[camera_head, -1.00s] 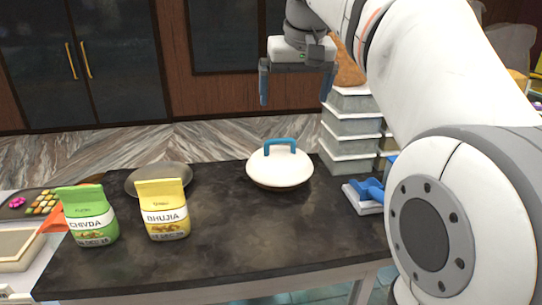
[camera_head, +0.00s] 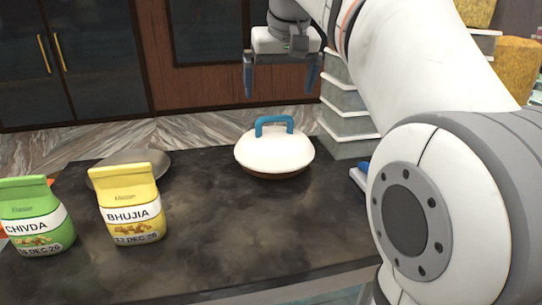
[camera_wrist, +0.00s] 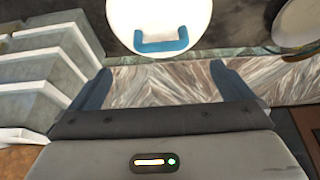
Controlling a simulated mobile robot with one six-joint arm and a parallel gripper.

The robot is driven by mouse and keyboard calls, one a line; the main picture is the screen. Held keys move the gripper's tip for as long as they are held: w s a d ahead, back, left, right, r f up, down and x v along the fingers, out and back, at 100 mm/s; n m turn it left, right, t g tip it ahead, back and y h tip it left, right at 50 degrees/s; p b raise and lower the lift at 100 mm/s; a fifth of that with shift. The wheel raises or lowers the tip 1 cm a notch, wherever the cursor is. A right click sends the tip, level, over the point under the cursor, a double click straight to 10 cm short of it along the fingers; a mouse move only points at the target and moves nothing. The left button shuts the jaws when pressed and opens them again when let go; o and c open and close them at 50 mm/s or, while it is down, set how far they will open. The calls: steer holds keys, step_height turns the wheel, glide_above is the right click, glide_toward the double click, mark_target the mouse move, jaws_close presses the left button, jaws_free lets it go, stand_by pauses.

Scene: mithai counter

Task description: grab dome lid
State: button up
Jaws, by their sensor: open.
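The dome lid (camera_head: 272,153) is white with a blue loop handle (camera_head: 274,121) on top. It sits on a brown base on the dark counter, right of the middle. My gripper (camera_head: 281,92) is open and empty, above and behind the lid in the head view, with its blue fingers pointing down. In the wrist view the lid (camera_wrist: 150,14) and its handle (camera_wrist: 161,44) show at the top, beyond the fingertips of my gripper (camera_wrist: 155,72). The lid's upper part is cut off there. Nothing is between the fingers but the marbled wall behind.
A yellow Bhujia packet (camera_head: 132,212) and a green Chivda packet (camera_head: 36,222) stand at the counter's left. A metal bowl (camera_head: 114,161) lies behind them. Stacked grey containers (camera_head: 345,118) stand right of the lid. The dark counter (camera_head: 230,225) is clear in front.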

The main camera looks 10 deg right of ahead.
mark_target(275, 119)
steer(key=x, duration=0.6)
steer(key=b+x, duration=0.1)
steer(key=x, duration=0.2)
steer(key=shift+s+a+f, duration=0.1)
steer(key=shift+s+f, duration=0.15)
steer(key=shift+f, duration=0.1)
steer(key=c, duration=1.4)
steer(key=shift+c, duration=0.2)
